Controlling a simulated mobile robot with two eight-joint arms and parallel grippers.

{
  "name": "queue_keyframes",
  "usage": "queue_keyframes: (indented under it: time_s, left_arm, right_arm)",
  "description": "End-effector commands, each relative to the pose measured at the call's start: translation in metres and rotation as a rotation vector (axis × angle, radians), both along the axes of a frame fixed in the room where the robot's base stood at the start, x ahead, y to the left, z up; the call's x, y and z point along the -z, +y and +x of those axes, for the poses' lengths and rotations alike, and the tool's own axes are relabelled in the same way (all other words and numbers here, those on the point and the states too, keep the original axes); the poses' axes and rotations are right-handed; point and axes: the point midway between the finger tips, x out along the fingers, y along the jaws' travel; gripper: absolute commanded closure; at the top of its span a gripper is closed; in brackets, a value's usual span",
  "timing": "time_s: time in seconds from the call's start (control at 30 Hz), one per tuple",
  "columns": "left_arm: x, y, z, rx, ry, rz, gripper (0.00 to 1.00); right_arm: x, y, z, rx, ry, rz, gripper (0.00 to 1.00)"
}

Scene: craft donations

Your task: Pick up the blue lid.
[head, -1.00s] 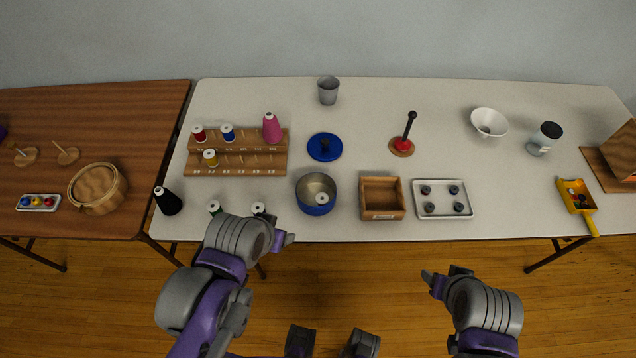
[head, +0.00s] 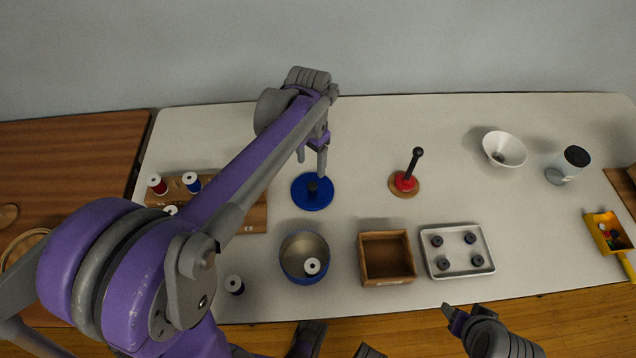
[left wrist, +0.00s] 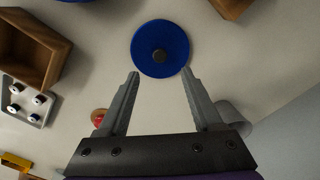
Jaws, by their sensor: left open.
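The blue lid (head: 313,196) is a flat blue disc with a dark knob, lying on the white table behind the blue pot (head: 290,272). My left gripper (head: 311,166) is above the table at the lid's far side, pointing down. In the left wrist view the lid (left wrist: 160,48) lies beyond the open fingertips of the left gripper (left wrist: 160,72), roughly centred between them. Nothing is between the fingers. My right gripper (head: 450,313) is low in front of the table's edge; its finger gap is not clear.
A wooden box (head: 364,262) and a grey tray (head: 431,266) with several dark pieces stand right of the pot. A red-based black post (head: 414,165) stands right of the lid. My left arm hides much of the spool rack (head: 253,217).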

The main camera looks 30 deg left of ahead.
Motion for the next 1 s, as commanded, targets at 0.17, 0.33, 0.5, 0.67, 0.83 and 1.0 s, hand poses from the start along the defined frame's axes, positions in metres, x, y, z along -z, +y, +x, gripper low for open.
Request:
queue_keyframes:
  time_s: [0.17, 0.33, 0.5, 0.67, 0.83, 1.0]
  left_arm:
    - [0.030, 0.000, 0.000, 0.000, -0.001, 0.000, 0.33]
    - [0.042, -0.001, 0.000, 0.000, -0.002, 0.001, 0.33]
    - [0.065, -0.001, 0.003, 0.000, -0.002, 0.001, 0.33]
    - [0.086, -0.001, 0.004, 0.000, -0.002, 0.001, 0.33]
    - [0.093, -0.001, 0.004, 0.000, -0.002, 0.001, 0.33]
    - [0.093, -0.001, 0.004, 0.000, -0.002, 0.001, 0.35]
  right_arm:
    - [0.005, 0.000, -0.001, 0.000, 0.002, 0.000, 0.41]
    - [0.006, 0.000, -0.001, 0.000, 0.002, 0.000, 0.41]
    - [0.009, 0.000, -0.001, 0.000, 0.003, 0.000, 0.41]
    - [0.012, 0.000, -0.001, 0.000, 0.004, 0.000, 0.41]
    - [0.012, 0.000, -0.001, 0.000, 0.004, 0.000, 0.41]
    - [0.012, 0.000, -0.001, 0.000, 0.004, 0.000, 0.41]
